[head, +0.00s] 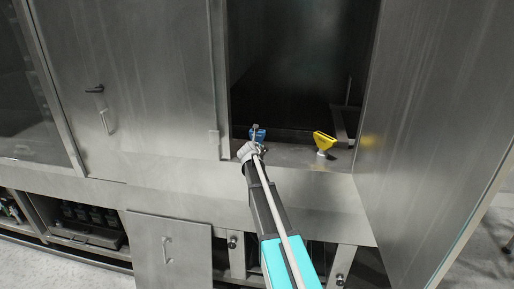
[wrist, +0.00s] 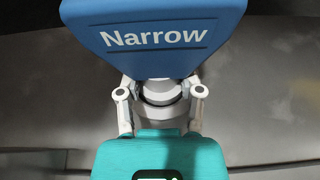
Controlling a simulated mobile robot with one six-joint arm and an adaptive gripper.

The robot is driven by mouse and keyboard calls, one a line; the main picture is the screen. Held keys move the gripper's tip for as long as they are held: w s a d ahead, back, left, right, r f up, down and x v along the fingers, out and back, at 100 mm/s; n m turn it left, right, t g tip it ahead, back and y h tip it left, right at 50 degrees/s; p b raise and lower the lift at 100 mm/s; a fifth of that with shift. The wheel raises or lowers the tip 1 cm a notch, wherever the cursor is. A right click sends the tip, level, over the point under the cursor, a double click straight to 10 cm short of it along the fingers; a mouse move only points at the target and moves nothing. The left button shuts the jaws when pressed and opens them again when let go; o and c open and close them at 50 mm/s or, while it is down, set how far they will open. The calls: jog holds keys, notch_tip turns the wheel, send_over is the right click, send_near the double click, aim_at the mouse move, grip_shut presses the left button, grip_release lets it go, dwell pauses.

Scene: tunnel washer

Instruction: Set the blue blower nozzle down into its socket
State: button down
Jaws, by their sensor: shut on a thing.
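The blue nozzle (wrist: 160,32), lettered "Narrow", fills the top of the wrist view. Its grey-white round neck (wrist: 160,90) sits between the fingers of my gripper (wrist: 160,92). My gripper is shut on it. In the head view the blue nozzle (head: 257,135) shows small at the end of my arm, at the left side of the washer opening, over the sill (head: 295,155). My gripper (head: 252,148) partly covers it there. The nozzle's lower end and any socket under it are hidden, so I cannot tell whether it touches the sill.
A yellow nozzle (head: 324,141) stands on a pale base on the sill, to the right of the blue one. A steel door (head: 430,130) stands open at the right. A steel frame post (head: 214,90) edges the opening at the left. The opening's inside is dark.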

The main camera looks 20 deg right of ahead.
jog(key=shift+c, duration=0.8)
grip_release()
jog(key=shift+a, duration=0.15)
